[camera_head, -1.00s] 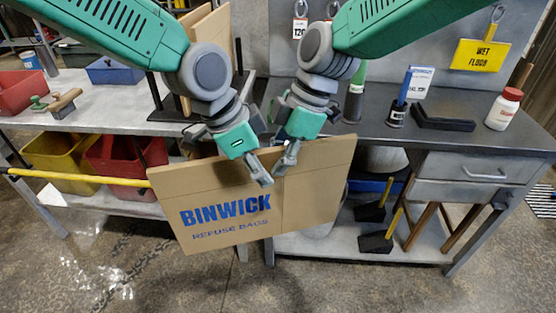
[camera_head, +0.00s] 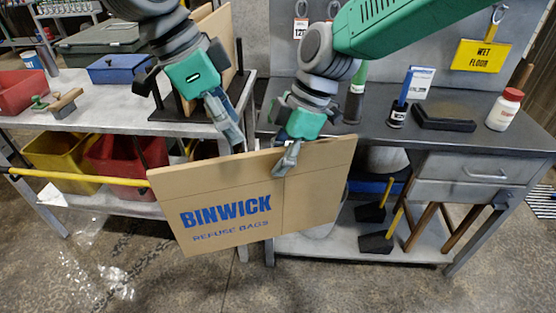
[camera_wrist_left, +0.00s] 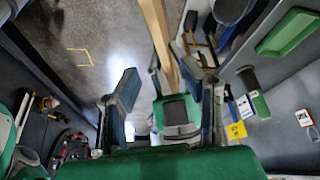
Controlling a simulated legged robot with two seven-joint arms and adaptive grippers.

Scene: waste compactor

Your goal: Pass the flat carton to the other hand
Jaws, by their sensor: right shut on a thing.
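The flat carton (camera_head: 225,215) is a brown cardboard panel with blue "BINWICK REFUSE BAGS" print. It hangs upright, slightly tilted, in front of the two benches. My right gripper (camera_head: 287,158) is shut on its top edge near the middle. My left gripper (camera_head: 229,128) is above and behind the carton's top edge, left of the right gripper, apart from the carton and empty. In the left wrist view its fingers (camera_wrist_left: 167,98) are spread apart. The carton (camera_wrist_left: 158,35) shows there edge-on as a narrow strip, with my right gripper beyond the fingers.
The left bench (camera_head: 100,118) holds a blue box (camera_head: 118,69), a wooden-handled brush (camera_head: 62,103) and a dark rack with upright boards. The right bench (camera_head: 480,136) holds a white bottle (camera_head: 504,109) and a black block (camera_head: 443,117). A yellow pole (camera_head: 75,178) lies left of the carton.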

